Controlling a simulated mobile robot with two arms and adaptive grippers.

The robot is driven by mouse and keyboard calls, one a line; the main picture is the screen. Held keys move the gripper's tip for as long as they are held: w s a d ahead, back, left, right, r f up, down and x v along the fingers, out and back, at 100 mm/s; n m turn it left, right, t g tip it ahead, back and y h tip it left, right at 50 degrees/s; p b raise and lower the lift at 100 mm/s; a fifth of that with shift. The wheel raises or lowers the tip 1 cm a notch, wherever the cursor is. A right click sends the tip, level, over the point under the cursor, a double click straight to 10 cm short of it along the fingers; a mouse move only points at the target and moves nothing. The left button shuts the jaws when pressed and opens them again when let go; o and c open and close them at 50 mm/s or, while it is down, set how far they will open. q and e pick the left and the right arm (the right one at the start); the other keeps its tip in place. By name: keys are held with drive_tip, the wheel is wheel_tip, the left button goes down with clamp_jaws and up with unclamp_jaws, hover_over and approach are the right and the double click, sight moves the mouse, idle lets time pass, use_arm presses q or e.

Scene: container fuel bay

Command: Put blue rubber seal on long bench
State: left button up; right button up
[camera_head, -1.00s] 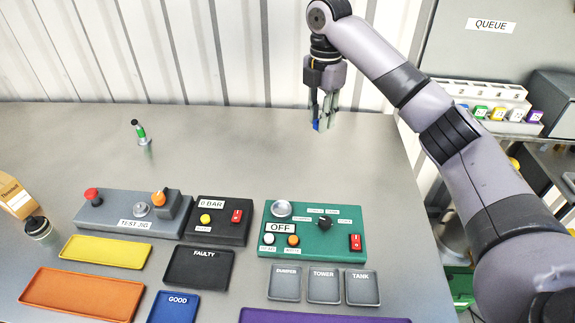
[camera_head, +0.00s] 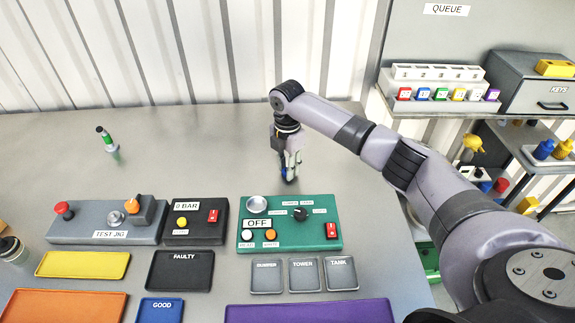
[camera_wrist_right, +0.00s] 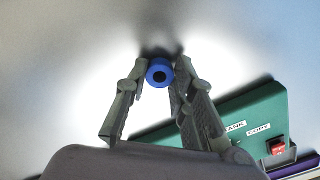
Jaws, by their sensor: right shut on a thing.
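The blue rubber seal (camera_wrist_right: 160,72) is a small blue ring with a dark hole. In the right wrist view it sits between the fingertips of my right gripper (camera_wrist_right: 158,86), which is shut on it. In the head view my right gripper (camera_head: 288,172) points down at the grey long bench (camera_head: 190,130), behind the green panel, with a bit of blue (camera_head: 284,169) at its fingers. The seal is low over the bench; I cannot tell whether it touches. My left gripper is not in view.
The green panel (camera_head: 322,238) is just in front of my right gripper. The test jig (camera_head: 80,222) and black pressure box (camera_head: 195,232) stand to its left. A green-topped item (camera_head: 108,143) stands at the back left. Bare bench lies between. Shelves (camera_head: 440,98) stand at the right.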

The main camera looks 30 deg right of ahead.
drive_tip(key=shift+f, duration=0.25)
drive_tip(key=o, duration=0.8)
wheel_tip(320, 180, up, 12)
drive_tip(key=shift+r+b, duration=0.1)
drive_tip(key=shift+b, duration=0.85)
